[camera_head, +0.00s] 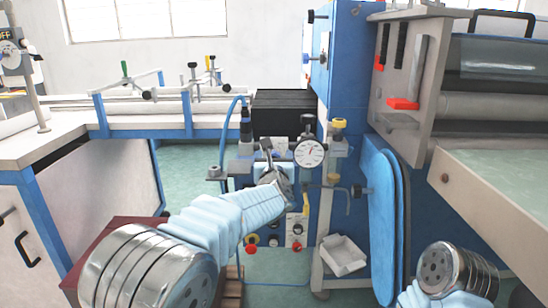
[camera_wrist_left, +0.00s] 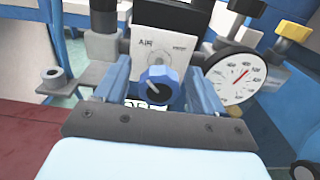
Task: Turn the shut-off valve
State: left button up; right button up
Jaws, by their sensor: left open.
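My left gripper (camera_wrist_left: 158,72) is open, with one blue finger on each side of the knob. I cannot tell whether either finger touches it. In the head view the left gripper (camera_head: 270,162) reaches the fittings on the blue machine, and the knob is hidden there. My right arm shows at the bottom right of the head view, but its gripper does not.
A round dial gauge (camera_head: 309,152) is just right of the left gripper; it also shows in the left wrist view (camera_wrist_left: 238,78). A yellow-topped knob (camera_head: 339,123) stands beyond it. A bent rod, a white bin (camera_head: 343,254) and a blue panel (camera_head: 381,220) are to the right.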

pick_arm(q)
jog(key=c, duration=1)
